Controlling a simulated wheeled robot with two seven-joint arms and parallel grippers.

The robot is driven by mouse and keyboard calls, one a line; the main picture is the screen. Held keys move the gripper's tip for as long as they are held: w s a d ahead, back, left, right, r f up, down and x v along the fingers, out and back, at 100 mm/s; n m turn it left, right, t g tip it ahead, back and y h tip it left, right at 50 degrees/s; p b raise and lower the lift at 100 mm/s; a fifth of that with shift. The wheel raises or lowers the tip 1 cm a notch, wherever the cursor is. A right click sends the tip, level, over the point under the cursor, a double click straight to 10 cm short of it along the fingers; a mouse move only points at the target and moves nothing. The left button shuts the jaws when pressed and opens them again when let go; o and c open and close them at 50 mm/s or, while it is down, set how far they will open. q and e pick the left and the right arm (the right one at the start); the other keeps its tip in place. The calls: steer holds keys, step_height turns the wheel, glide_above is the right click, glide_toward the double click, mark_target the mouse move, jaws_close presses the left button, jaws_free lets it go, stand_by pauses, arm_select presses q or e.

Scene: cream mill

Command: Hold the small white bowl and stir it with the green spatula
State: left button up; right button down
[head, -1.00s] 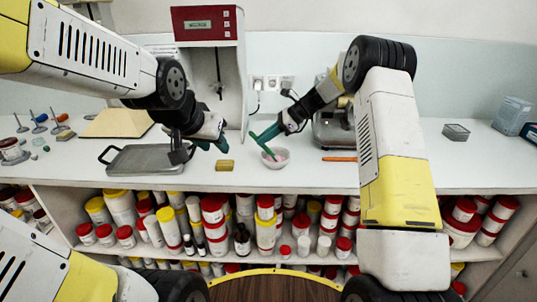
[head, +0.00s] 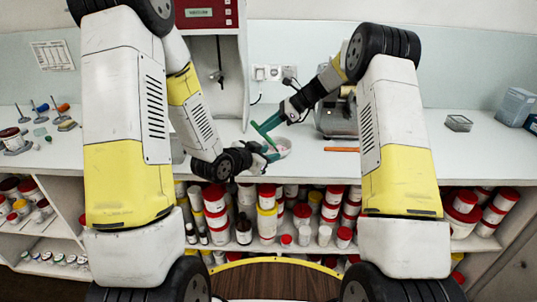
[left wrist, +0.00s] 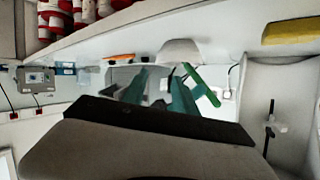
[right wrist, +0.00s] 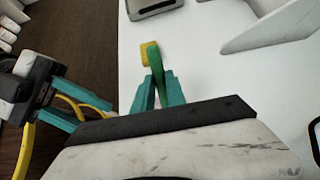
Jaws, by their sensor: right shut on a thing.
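The small white bowl (head: 284,147) stands near the front of the white counter and holds something pinkish. It also shows in the left wrist view (left wrist: 180,47), just beyond my fingertips. My left gripper (head: 271,157) is beside the bowl at its front left; its teal fingers (left wrist: 157,88) are apart with nothing clearly between them. My right gripper (head: 284,113) is shut on the green spatula (head: 264,127), above and behind the bowl. The spatula slants down toward the bowl; its tip contact is unclear. The right wrist view shows the spatula (right wrist: 157,68) between the fingers.
An orange stick (head: 342,150) lies right of the bowl. A yellow block (right wrist: 147,50) lies on the counter. A grey appliance (head: 335,118) and the red-topped machine (head: 207,13) stand behind. Shelves of jars (head: 266,222) are below the counter edge.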

mark_target(287, 151)
arm_select(q)
steer(key=x, duration=1.2)
steer(key=shift+d+f, duration=0.1)
steer(key=shift+d, duration=0.05)
steer(key=shift+s, duration=0.1)
jaws_close()
stand_by(0.3)
steer(key=shift+f, duration=0.1)
